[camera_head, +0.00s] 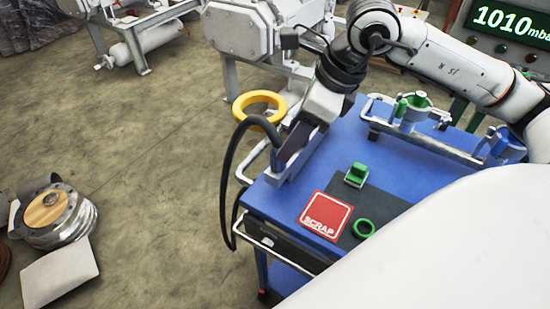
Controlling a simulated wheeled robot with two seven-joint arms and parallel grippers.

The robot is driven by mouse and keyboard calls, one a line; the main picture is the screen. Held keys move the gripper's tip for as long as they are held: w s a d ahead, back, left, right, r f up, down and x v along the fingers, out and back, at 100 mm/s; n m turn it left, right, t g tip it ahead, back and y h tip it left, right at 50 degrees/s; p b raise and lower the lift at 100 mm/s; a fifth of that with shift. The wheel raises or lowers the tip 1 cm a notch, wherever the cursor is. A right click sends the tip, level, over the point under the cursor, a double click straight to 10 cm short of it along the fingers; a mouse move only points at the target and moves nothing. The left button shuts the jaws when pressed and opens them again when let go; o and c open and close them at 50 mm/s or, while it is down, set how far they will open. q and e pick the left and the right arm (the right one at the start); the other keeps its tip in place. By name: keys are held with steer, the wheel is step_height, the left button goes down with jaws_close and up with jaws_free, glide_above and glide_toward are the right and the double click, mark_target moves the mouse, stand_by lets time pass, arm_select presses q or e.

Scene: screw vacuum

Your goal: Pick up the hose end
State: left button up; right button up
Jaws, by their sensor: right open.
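The black hose (226,180) arches up beside the left edge of the blue cart and bends over at the top. Its end (272,132) comes down beside my right gripper (292,145). My right gripper is open and points down at the cart's left corner. Its fingers are dark and partly merge with the hose and the holder below, so I cannot tell whether they touch the hose end. My left gripper is not in view.
A yellow ring (258,98) is just behind the hose. The blue cart (285,200) carries a red SCRAP plate (326,215), a green block (356,174), a green ring (364,228) and a metal rack (425,138). Open floor (150,150) lies left.

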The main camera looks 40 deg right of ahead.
mark_target(278, 164)
steer(key=p+x, duration=0.1)
steer(key=x, duration=0.5)
steer(key=shift+w+a+f, duration=0.15)
steer(key=shift+w+f, duration=0.1)
steer(key=shift+w, duration=0.05)
steer(key=shift+c, duration=0.3)
steer(key=c, duration=0.3)
jaws_close()
steer(key=shift+r, duration=0.1)
